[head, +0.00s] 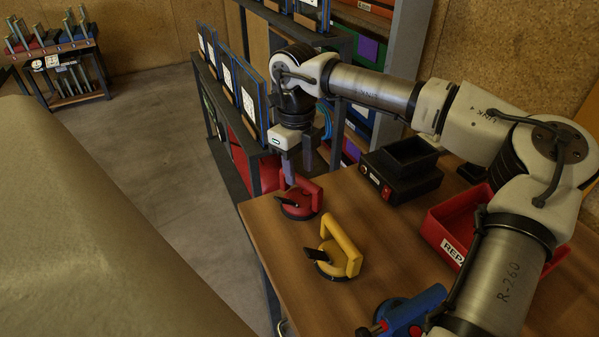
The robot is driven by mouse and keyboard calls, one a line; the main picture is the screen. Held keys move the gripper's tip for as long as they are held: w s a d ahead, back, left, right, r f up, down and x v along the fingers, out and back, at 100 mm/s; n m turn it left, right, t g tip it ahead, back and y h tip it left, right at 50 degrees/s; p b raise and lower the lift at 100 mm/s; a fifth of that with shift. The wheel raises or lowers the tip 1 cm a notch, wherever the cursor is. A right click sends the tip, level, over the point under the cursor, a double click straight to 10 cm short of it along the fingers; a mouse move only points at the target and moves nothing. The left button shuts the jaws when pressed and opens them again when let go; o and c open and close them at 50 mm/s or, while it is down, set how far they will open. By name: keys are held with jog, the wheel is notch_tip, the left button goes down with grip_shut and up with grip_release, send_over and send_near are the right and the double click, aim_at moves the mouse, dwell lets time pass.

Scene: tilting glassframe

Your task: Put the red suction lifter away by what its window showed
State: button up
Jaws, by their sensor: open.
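The red suction lifter (302,201) stands near the far left corner of the wooden table, with a dark lever on its left side. My gripper (297,170) is just above and behind it, with its fingers pointing down. The fingers are apart; I cannot tell whether they touch the lifter's handle. The lifter's window is not readable from here. A red tray (463,222) with a white label, partly reading "REPA", sits on the table at right, partly hidden by my arm.
A yellow lifter (340,249) and a blue lifter (409,311) stand nearer on the table. A black box device (401,172) with a red switch sits behind. Racks with framed panels (245,95) rise beyond the left table edge. Bare tabletop lies left of the yellow lifter.

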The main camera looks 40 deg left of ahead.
notch_tip(320, 180, up, 10)
jog(key=shift+a, duration=0.3)
